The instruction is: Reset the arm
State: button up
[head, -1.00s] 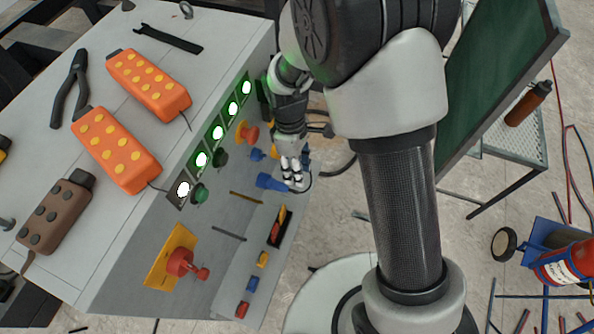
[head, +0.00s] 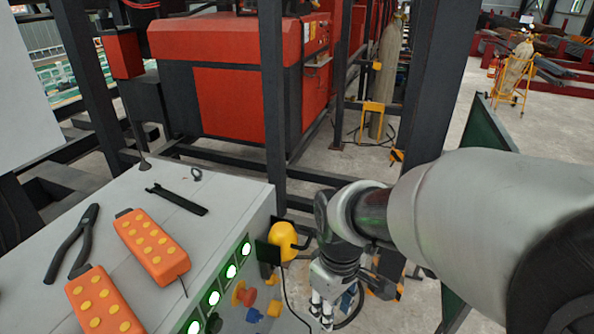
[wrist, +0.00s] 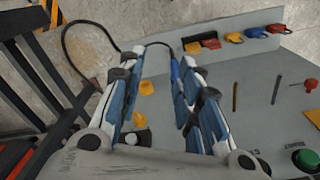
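My gripper (head: 322,309) hangs at the right side of the grey control console (head: 110,195) in the head view, fingers pointing down, partly cut off by the lower edge. In the wrist view my gripper (wrist: 163,60) has its two blue-padded fingers spread apart, over the console's sloping panel (wrist: 240,75). A blue plug-like piece with a black cable (wrist: 175,68) shows between the fingers; I cannot tell its depth, and nothing looks clamped. My pale upper arm link fills the right of the head view.
Two orange pendants (head: 152,245) (head: 103,303) and pliers (head: 72,243) lie on the console. A yellow dome (head: 283,240) stands by its edge. Dark steel posts (head: 272,90) and a red machine (head: 238,95) stand behind. The wrist view shows a red knob (wrist: 311,85) and green button (wrist: 306,159).

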jog(key=s+d+r+m+t, duration=0.4)
jog(key=s+d+r+m, duration=0.3)
jog(key=s, duration=0.5)
notch_tip(320, 180, up, 3)
jog(key=shift+s+d+f+m, duration=0.1)
jog(key=shift+s+d+m, duration=0.15)
jog(key=shift+m, duration=0.45)
jog(key=shift+a, duration=0.15)
